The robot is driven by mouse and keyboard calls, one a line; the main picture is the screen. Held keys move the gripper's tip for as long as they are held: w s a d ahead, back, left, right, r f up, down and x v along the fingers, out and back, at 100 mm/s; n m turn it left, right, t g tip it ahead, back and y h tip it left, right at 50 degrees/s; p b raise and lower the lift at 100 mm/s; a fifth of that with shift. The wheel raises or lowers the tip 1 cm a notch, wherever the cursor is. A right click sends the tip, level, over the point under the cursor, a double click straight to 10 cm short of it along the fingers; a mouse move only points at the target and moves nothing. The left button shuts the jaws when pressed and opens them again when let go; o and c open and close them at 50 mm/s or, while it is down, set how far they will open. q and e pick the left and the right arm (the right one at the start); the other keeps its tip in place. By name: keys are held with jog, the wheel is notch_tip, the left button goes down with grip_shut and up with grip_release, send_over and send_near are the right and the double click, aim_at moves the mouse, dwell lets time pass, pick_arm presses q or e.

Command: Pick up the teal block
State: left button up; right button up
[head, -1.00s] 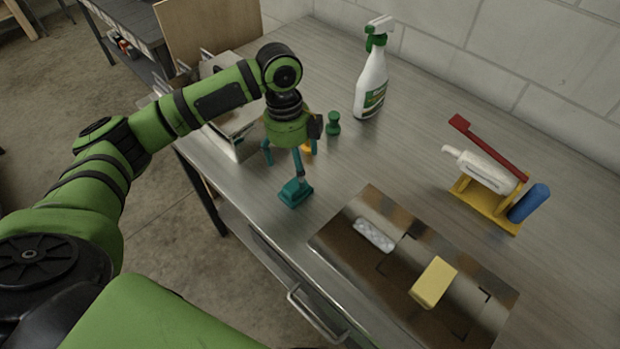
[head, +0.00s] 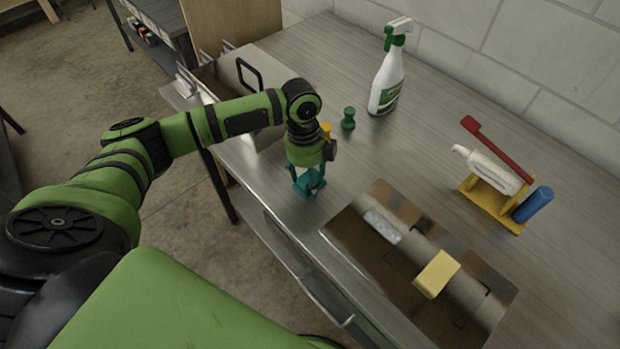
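The teal block (head: 305,189) is on the metal worktop near its front left edge. It is partly hidden by my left gripper (head: 308,187), which reaches straight down over it. The gripper's fingers are also teal and stand at the block's sides. I cannot tell whether they are shut on it or only around it. My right gripper is not in view.
A green knob-shaped piece (head: 348,119) and a yellow object (head: 325,131) stand behind the gripper. A spray bottle (head: 386,82) stands farther back. A recessed basin (head: 372,199) with a yellow block (head: 436,274) and a yellow rack (head: 484,199) are to the right.

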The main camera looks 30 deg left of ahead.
pick_arm(q)
jog(key=c, duration=0.3)
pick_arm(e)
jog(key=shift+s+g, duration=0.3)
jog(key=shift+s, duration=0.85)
pick_arm(q)
jog(key=shift+r, duration=0.1)
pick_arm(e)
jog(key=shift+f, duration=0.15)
pick_arm(q)
jog(key=shift+r, duration=0.25)
jog(key=r+b, duration=0.1)
jog(key=r, duration=0.2)
jog(key=shift+d+r+b, duration=0.3)
jog(key=shift+d+b, duration=0.05)
jog(key=shift+b, duration=0.05)
jog(key=s+d+r+b, duration=0.2)
jog(key=d+r, duration=0.4)
jog(key=d, duration=0.5)
jog(key=shift+s+r, duration=0.2)
jog(key=shift+r, duration=0.2)
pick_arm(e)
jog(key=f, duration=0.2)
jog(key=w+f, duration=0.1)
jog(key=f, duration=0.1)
pick_arm(q)
jog(key=shift+a, duration=0.1)
